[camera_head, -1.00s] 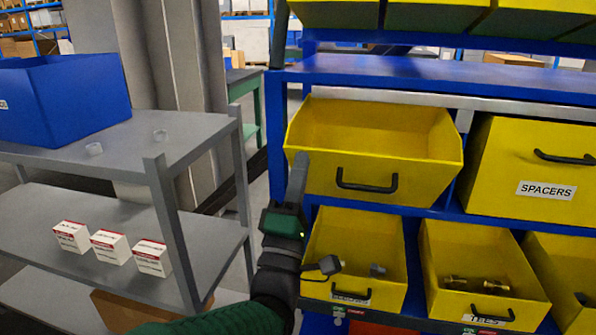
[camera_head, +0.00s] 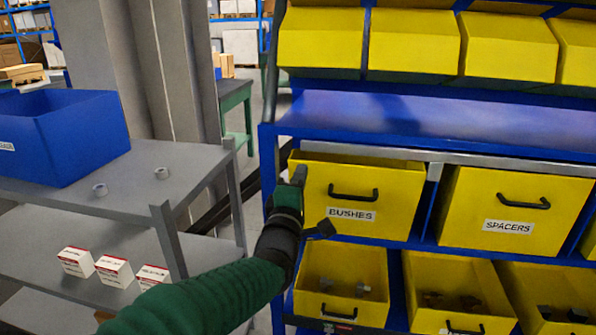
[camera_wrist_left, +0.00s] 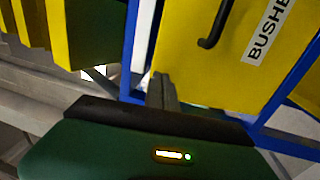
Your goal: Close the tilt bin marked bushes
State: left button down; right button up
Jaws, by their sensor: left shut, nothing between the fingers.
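The yellow tilt bin marked BUSHES (camera_head: 385,205) stands in the upper row of the blue rack, its front nearly upright with a thin strip of its inside showing at the top. Its black handle (camera_head: 353,194) is above the label. My left gripper (camera_head: 298,176) is shut and empty at the bin's left front edge; I cannot tell whether it touches. In the left wrist view the fingers (camera_wrist_left: 162,92) point at the yellow front of the bin (camera_wrist_left: 200,75), beside the black handle (camera_wrist_left: 213,28). My right gripper is not in view.
The SPACERS bin (camera_head: 515,207) is to the right, its front upright. Open lower bins (camera_head: 345,265) hold small parts. A blue shelf (camera_head: 430,125) lies above. A grey shelf unit (camera_head: 185,158) with a blue box (camera_head: 65,130) and small white boxes (camera_head: 113,270) is to the left.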

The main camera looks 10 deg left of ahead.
pick_arm(q)
jog(key=shift+w+r+g+p, duration=0.3)
jog(key=shift+w+g+p, duration=0.15)
jog(key=shift+w+p, duration=0.55)
jog(key=shift+w+r+g+p, duration=0.25)
jog(key=shift+w+g+p, duration=0.2)
jog(key=shift+w+p, duration=0.55)
jog(key=shift+s+r+p, duration=0.1)
jog(key=shift+s+p, duration=0.1)
jog(key=shift+p, duration=0.25)
jog(key=shift+a, duration=0.1)
